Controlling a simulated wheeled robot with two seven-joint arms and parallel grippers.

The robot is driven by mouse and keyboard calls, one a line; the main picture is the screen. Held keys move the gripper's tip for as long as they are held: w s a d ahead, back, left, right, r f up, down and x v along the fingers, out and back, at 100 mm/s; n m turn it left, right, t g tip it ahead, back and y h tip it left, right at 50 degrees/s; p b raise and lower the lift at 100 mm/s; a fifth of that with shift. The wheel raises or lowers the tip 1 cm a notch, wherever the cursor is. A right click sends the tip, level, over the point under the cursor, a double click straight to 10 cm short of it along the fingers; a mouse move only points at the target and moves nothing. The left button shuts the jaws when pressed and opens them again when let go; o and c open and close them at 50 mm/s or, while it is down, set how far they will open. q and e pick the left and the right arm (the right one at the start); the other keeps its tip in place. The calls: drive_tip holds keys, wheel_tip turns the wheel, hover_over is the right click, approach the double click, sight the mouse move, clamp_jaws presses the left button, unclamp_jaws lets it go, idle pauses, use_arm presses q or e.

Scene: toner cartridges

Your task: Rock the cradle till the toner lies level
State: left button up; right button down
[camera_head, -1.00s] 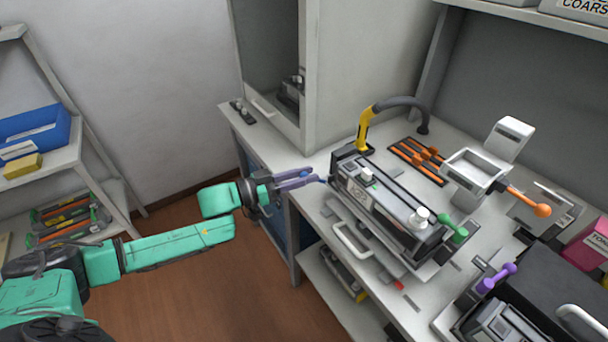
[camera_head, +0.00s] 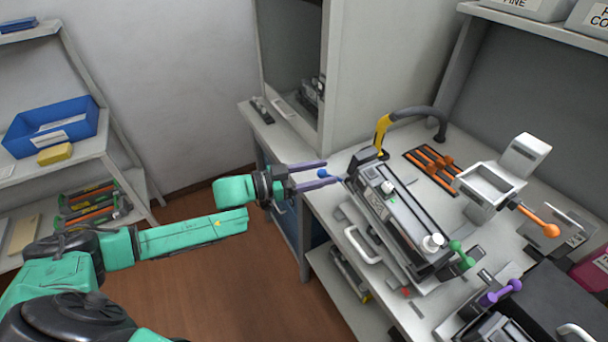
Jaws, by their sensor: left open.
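The cradle (camera_head: 384,246) stands on the bench right of centre and holds a long dark and grey toner cartridge (camera_head: 403,213). The cradle has a blue knob (camera_head: 322,173) at its far left end and a green knob (camera_head: 461,256) at its near right end. My left gripper (camera_head: 331,172) comes in from the left with its two fingers apart. The blue knob shows between the fingers, and I cannot tell whether they touch it. Whether the toner inside lies level cannot be seen. My right gripper is not in view.
A yellow post with a dark hose (camera_head: 416,112) stands behind the cradle. A white frame with an orange-knobbed lever (camera_head: 541,225) is to its right. A purple-knobbed unit (camera_head: 502,291) is at the lower right. A tall cabinet (camera_head: 340,80) rises behind my left gripper.

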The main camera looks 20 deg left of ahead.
use_arm(q)
drive_tip(key=p+v, duration=0.2)
drive_tip(key=v, duration=1.2)
drive_tip(key=shift+p, duration=0.3)
drive_tip(key=shift+s, duration=0.1)
drive_tip(key=p+x, duration=0.3)
drive_tip(key=x, duration=1.1)
drive_tip(key=shift+w+d+f+p, duration=0.2)
drive_tip(key=shift+d+p, duration=0.05)
drive_tip(key=shift+p, duration=0.1)
drive_tip(key=shift+a, duration=0.1)
clamp_jaws()
